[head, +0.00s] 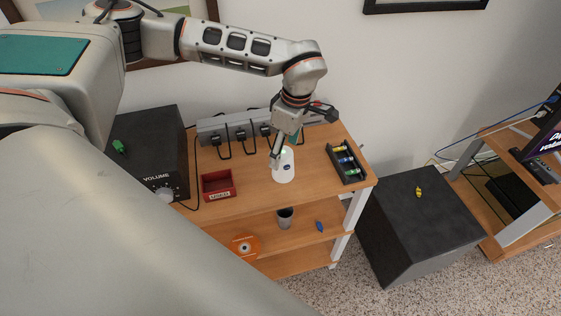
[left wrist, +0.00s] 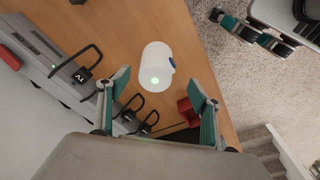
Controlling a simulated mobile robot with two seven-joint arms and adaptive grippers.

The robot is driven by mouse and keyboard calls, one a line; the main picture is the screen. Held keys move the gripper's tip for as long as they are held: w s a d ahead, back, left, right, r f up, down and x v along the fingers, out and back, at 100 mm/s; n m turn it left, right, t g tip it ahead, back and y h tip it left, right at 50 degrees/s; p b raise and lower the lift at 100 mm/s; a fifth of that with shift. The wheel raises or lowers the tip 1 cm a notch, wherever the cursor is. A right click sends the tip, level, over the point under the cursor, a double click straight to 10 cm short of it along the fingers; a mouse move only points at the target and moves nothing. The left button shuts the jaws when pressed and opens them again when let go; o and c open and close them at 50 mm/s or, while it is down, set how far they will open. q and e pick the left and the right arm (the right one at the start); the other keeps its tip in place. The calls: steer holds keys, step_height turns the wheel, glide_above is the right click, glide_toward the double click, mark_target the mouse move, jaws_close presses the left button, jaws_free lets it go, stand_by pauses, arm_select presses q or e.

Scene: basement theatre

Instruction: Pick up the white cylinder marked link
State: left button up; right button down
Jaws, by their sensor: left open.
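The white cylinder (head: 284,166) stands upright on the top of the wooden shelf unit in the head view, with a dark blue oval mark on its side. In the left wrist view the white cylinder (left wrist: 157,62) shows from above, with a green light on its top. My left gripper (head: 280,150) is open above and beside it, pointing down. In the left wrist view the fingers of my left gripper (left wrist: 160,92) are spread wide, and the cylinder lies ahead between their lines, apart from both.
A power strip (head: 240,128) with several plugs runs along the wall behind. A red box (head: 217,193) is left of the cylinder, a black battery tray (head: 338,152) right.

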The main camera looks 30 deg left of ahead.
mark_target(282, 176)
arm_select(q)
steer(key=shift+w+a+f, duration=0.1)
steer(key=shift+a, duration=0.2)
steer(key=f, duration=0.7)
steer(key=shift+w+a+f, duration=0.1)
steer(key=shift+w+a, duration=0.1)
steer(key=shift+a, duration=0.2)
steer(key=c, duration=1.4)
steer(key=shift+c, duration=0.2)
